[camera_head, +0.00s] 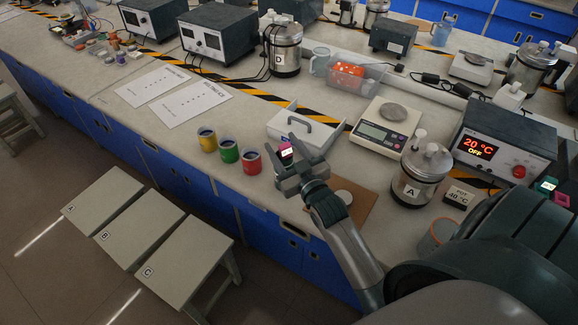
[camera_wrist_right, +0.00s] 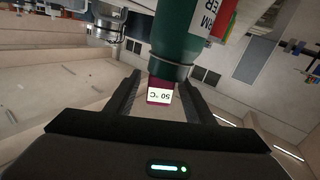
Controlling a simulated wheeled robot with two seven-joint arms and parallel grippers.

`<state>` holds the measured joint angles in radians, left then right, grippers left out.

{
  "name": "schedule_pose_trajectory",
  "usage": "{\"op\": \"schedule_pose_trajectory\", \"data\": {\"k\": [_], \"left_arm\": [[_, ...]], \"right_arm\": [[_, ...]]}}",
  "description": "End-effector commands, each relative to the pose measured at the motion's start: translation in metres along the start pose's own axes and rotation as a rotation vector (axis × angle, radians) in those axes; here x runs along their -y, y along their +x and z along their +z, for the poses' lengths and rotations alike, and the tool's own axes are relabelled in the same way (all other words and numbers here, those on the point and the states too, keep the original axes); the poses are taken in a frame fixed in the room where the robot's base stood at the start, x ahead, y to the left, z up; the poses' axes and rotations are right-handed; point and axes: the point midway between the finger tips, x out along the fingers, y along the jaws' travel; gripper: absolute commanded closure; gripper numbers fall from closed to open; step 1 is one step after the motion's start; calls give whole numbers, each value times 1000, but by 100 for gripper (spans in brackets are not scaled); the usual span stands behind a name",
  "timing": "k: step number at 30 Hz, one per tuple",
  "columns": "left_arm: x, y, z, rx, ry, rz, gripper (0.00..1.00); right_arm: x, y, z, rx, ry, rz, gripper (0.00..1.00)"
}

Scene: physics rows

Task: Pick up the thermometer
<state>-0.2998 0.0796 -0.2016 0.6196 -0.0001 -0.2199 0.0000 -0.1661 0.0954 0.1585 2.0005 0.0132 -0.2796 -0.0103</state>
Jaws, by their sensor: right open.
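The thermometer shows in the right wrist view as a dark green body (camera_wrist_right: 180,40) with partly visible lettering and a magenta display (camera_wrist_right: 160,92) reading 50 °C. Its display also shows in the head view as a small magenta piece (camera_head: 285,149) at my right gripper (camera_head: 285,166); the gripper hides most of the rest. My right gripper's fingers are open. In the right wrist view they stand on either side of the display, with gaps visible, and do not appear closed on it. My left gripper is not in view.
Yellow, green and red cups (camera_head: 250,161) stand left of my right gripper. A grey-handled white box (camera_head: 303,127) is behind it, and a scale (camera_head: 383,132) behind right. Container A (camera_head: 417,178) and the 20 °C device (camera_head: 502,147) stand to the right. Stools (camera_head: 183,262) stand in front.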

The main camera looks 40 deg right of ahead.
Motion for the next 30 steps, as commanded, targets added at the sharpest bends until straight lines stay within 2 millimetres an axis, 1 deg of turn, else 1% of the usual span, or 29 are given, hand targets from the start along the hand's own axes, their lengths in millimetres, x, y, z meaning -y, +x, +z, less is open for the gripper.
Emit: {"op": "schedule_pose_trajectory", "data": {"k": [1, 3, 6, 21, 26, 27, 30], "left_arm": [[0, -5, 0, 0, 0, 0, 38], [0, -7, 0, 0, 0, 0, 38], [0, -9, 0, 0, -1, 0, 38], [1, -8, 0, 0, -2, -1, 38], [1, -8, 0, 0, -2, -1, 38], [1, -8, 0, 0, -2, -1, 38], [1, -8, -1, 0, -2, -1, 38]], "right_arm": [[0, 8, -3, -1, 0, 0, 52], [0, 15, -2, -1, 0, 0, 52], [0, 21, -1, -1, 0, 0, 52], [0, 22, 0, 0, 0, 0, 52], [0, 22, 0, 0, 0, 0, 90], [0, 22, 0, 0, 0, 0, 99], [0, 22, 0, -1, 0, 0, 100]]}}
